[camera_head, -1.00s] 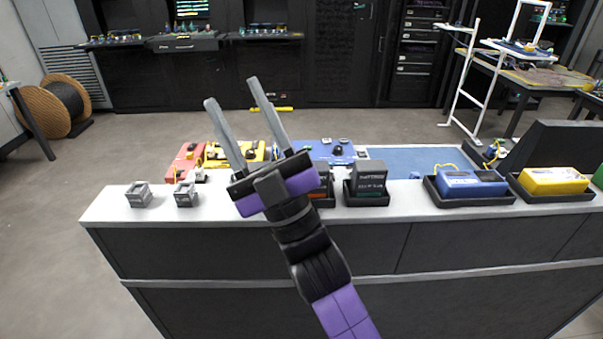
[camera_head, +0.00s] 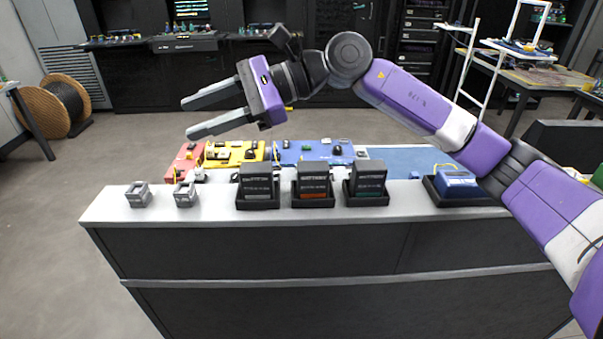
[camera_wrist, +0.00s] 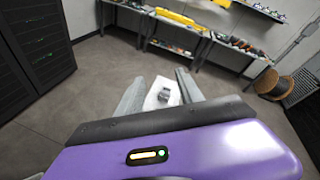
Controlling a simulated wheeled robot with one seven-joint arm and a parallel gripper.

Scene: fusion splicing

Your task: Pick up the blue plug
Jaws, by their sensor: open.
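I cannot make out the blue plug for certain in either view. A small blue thing (camera_head: 414,175) shows at the back edge of the counter, too small to identify. My gripper (camera_head: 186,118) is open and empty, held above the left part of the counter with its fingers pointing left. In the wrist view my gripper (camera_wrist: 159,76) has its two fingers spread, with the white counter end and a small grey block (camera_wrist: 164,95) showing far below between them.
Two grey blocks (camera_head: 138,195) stand at the counter's left. Several batteries in black holders (camera_head: 313,202) stand mid-counter. Red, yellow (camera_head: 235,153) and blue boards (camera_head: 313,152) lie behind. A blue box (camera_head: 456,182) sits at right, partly behind my arm. The counter's front is clear.

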